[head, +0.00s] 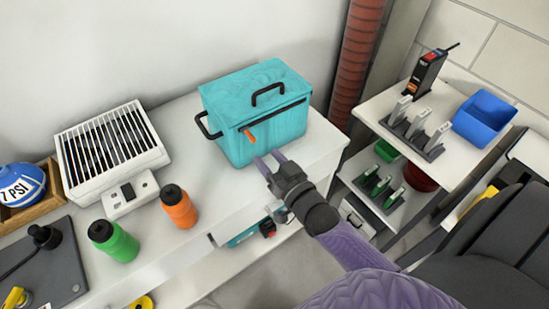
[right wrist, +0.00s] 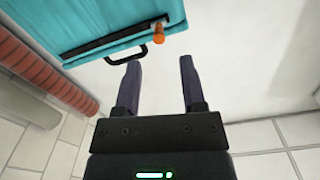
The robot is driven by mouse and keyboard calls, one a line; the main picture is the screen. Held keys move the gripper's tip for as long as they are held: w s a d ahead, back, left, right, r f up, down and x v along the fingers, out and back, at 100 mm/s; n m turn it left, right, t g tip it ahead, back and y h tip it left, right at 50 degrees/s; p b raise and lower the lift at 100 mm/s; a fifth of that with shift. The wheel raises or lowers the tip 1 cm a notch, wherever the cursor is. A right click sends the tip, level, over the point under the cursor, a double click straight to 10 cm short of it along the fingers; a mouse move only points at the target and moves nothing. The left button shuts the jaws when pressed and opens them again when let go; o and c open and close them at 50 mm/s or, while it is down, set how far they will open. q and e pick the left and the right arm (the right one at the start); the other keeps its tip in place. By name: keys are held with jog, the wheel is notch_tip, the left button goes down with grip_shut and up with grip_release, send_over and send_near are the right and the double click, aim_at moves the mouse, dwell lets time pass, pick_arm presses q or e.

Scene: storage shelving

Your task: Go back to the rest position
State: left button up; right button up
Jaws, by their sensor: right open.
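My right gripper (head: 269,161) is open and empty. It hovers close in front of a teal box-shaped bag (head: 262,120) with black handles and an orange zip pull, which stands on the white counter. In the right wrist view the two fingers of the gripper (right wrist: 158,80) are spread, with nothing between them. The bag (right wrist: 70,35) is just beyond the fingertips there, its black handle near the left finger. I cannot tell whether the finger touches the handle. My left gripper is not in view.
An orange bottle (head: 179,206) and a green bottle (head: 114,241) stand left on the counter (head: 185,130), near a white slatted unit (head: 110,148). At right, shelving holds a blue bin (head: 484,118) and a rack (head: 411,137). A red-brown pipe (head: 356,60) rises behind.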

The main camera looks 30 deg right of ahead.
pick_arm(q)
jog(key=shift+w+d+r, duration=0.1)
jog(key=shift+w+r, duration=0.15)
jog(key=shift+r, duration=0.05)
pick_arm(e)
jog(key=shift+s+d, duration=0.1)
jog(key=shift+s, duration=1.1)
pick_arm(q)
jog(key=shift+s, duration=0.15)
pick_arm(e)
jog(key=s+a+f+n+g, duration=0.1)
jog(key=s+f+g, duration=0.4)
jog(key=f, duration=0.5)
jog(key=s+f+n+g, duration=0.1)
jog(key=s+f+g, duration=0.2)
jog(key=s+f, duration=0.5)
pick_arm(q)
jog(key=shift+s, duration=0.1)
pick_arm(e)
jog(key=s+f+g, duration=0.3)
jog(key=s+f, duration=0.1)
jog(key=s, duration=0.3)
jog(key=s+f+n+g+h, duration=0.1)
jog(key=s+f+g, duration=0.2)
jog(key=s, duration=0.4)
jog(key=s+a+f+n+g, duration=0.1)
jog(key=s+f+g, duration=0.2)
jog(key=s+f, duration=0.2)
jog(key=shift+s+g, duration=0.3)
jog(key=shift+s, duration=0.85)
